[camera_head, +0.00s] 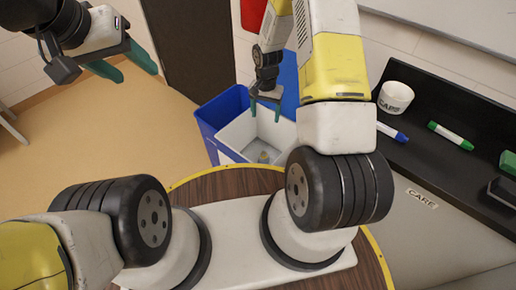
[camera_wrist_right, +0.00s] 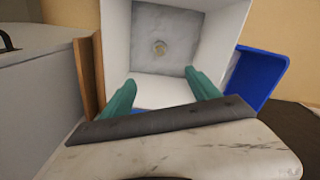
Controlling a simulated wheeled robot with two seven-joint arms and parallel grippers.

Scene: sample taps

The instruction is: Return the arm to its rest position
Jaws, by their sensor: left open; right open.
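My left gripper (camera_head: 139,76) is at the upper left of the head view, open, with green fingers apart and nothing between them, high over the tan floor. My right gripper (camera_head: 265,110) is open above a white-walled bin (camera_head: 234,134). In the right wrist view its two green fingers (camera_wrist_right: 160,78) are spread with nothing between them, and the bin's white wall (camera_wrist_right: 114,40) lies beyond.
A blue bin (camera_head: 208,123) stands against the white one; it also shows in the wrist view (camera_wrist_right: 253,77). At right, a dark shelf (camera_head: 432,105) holds a white cup (camera_head: 395,98), a blue marker (camera_head: 388,131) and a green marker (camera_head: 450,135). Open floor (camera_head: 100,140) lies at left.

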